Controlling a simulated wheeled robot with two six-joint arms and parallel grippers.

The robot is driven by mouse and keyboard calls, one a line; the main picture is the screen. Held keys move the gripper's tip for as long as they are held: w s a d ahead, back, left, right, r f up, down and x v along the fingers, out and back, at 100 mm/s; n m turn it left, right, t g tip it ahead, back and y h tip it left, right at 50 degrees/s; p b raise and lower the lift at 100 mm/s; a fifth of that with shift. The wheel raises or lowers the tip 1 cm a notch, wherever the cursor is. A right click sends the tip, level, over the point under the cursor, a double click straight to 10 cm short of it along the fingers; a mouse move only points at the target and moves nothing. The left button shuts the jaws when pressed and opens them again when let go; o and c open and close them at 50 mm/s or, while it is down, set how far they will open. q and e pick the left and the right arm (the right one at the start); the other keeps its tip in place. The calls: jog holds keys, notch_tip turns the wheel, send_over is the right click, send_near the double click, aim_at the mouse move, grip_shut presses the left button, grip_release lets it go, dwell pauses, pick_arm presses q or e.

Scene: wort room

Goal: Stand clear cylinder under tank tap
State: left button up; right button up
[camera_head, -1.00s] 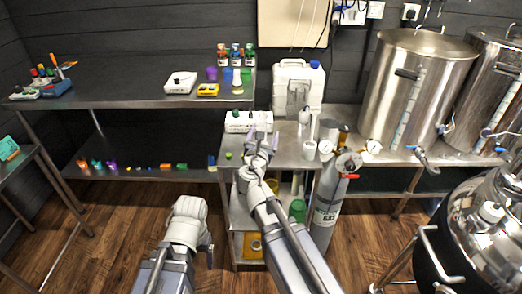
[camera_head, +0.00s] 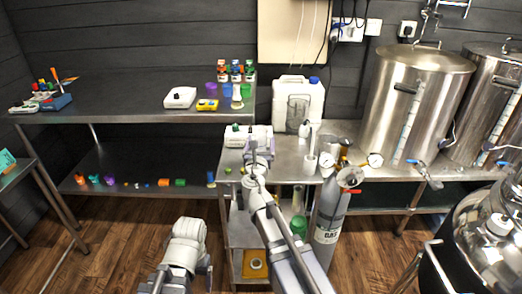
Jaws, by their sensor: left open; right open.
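A tall, narrow, clear-looking cylinder (camera_head: 298,199) seems to stand upright on the lower level of the middle steel bench, partly behind my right arm; it is small and hard to make out. The steel tank (camera_head: 412,105) stands on the bench at the right. Its tap (camera_head: 424,170) with a blue handle sticks out low at the front, over the bench edge. My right gripper (camera_head: 260,152) is open and empty, above the front of the middle bench before a white box. Of my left arm only the upper part shows, low at centre left; its gripper is out of sight.
A grey gas bottle (camera_head: 331,215) with a red valve stands before the bench, between the cylinder and tank. A white jerrycan (camera_head: 308,92), a clear jug and gauges crowd the bench top. A second tank (camera_head: 484,108) and a shiny vessel (camera_head: 488,235) are at right.

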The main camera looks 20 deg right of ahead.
aim_at(260, 140)
jog(key=x, duration=0.3)
jog(key=shift+w+f, duration=0.25)
jog(key=shift+w, duration=0.2)
jog(key=shift+s, duration=0.1)
jog(key=shift+c, duration=0.3)
grip_shut()
